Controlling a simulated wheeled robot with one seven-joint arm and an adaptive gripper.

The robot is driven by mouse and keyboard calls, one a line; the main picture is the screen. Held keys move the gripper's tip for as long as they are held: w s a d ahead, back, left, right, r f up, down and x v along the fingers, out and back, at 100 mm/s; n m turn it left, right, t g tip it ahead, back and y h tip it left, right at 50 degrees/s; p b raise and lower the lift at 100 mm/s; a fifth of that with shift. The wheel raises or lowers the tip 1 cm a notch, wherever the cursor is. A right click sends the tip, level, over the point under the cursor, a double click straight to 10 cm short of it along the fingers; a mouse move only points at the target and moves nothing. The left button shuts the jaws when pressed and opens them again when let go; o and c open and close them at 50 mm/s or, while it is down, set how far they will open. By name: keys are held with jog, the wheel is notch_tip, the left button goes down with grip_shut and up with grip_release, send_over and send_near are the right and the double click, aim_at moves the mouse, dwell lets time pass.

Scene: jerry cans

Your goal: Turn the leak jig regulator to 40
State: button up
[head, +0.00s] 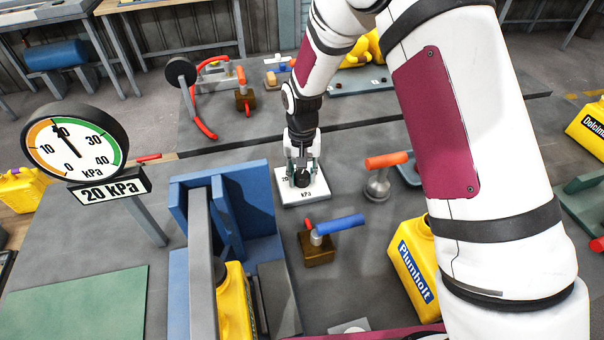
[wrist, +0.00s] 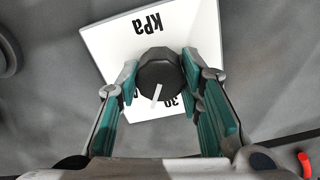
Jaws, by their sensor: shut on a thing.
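The leak jig regulator is a black knob (wrist: 159,72) on a white plate (head: 313,191) marked kPa, at the middle of the bench in the head view. In the wrist view the plate (wrist: 112,38) shows "kPa" and a partly covered "30".
A blue-handled valve (head: 320,240) stands in front of the plate, an orange-handled one (head: 380,178) to its right. A blue fixture (head: 245,205) with a yellow can (head: 234,305) is at left. A Plumholt can (head: 412,265) stands near my arm.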

aim_at(302, 173)
jog(key=m, duration=0.5)
jog(key=shift+m, duration=0.3)
dwell(0.4)
jog(key=o, duration=1.2)
jog(key=shift+c, duration=0.2)
notch_tip(302, 173, up, 12)
